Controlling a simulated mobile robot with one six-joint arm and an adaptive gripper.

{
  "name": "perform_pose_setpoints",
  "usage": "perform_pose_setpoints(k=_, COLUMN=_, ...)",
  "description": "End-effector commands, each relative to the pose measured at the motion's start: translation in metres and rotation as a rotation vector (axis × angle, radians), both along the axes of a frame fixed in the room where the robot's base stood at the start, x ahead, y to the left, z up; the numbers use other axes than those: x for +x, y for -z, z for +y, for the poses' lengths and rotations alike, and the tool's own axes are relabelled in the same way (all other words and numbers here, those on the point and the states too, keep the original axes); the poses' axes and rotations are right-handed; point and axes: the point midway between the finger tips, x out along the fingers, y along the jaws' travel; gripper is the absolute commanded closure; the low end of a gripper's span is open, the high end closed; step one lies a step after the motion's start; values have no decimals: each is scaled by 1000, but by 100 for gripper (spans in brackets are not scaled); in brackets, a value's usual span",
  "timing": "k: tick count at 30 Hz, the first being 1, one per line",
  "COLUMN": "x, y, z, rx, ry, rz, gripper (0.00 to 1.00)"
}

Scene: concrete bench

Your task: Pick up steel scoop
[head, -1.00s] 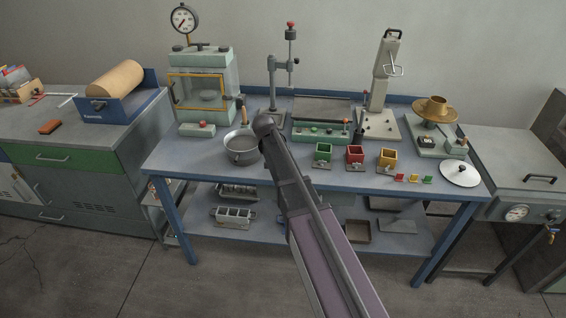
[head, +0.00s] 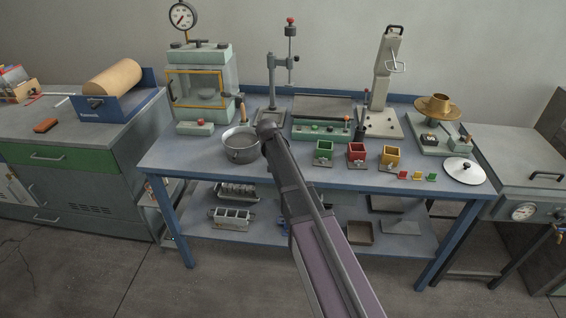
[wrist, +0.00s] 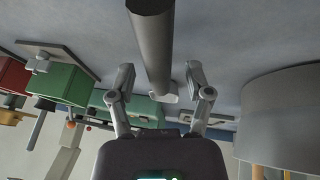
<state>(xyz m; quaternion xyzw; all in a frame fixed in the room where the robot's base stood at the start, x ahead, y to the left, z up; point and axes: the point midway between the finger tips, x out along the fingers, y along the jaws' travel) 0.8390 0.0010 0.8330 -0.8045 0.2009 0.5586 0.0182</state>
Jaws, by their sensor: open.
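In the wrist view, a long grey metal cylinder (wrist: 152,45), which looks like part of the steel scoop, runs from the top edge down toward the gap between my fingers. It ends in a small pale tip (wrist: 165,97). My gripper (wrist: 163,84) is open, with one finger on each side of the lower part of this cylinder. I cannot tell whether either finger touches it. In the head view my arm hides the scoop and most of my gripper, just right of the pot.
A grey metal pot (head: 241,147) stands close by; it also shows in the wrist view (wrist: 285,115). Green (head: 323,151), red (head: 356,153) and yellow (head: 390,156) cube moulds stand to the right. A green-based device (head: 320,131) and a stand (head: 272,80) are behind.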

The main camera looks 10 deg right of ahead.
Motion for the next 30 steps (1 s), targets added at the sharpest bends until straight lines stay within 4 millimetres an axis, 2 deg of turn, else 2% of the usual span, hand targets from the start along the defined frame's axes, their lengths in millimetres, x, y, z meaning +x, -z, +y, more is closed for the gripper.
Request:
perform_pose_setpoints(k=17, x=0, y=0, z=0, rx=0, ry=0, rz=0, gripper=35)
perform_pose_setpoints(k=20, x=0, y=0, z=0, rx=0, ry=0, rz=0, gripper=58)
perform_pose_setpoints(k=24, x=0, y=0, z=0, rx=0, ry=0, rz=0, gripper=100)
perform_pose_setpoints(k=30, x=0, y=0, z=0, rx=0, ry=0, rz=0, gripper=100)
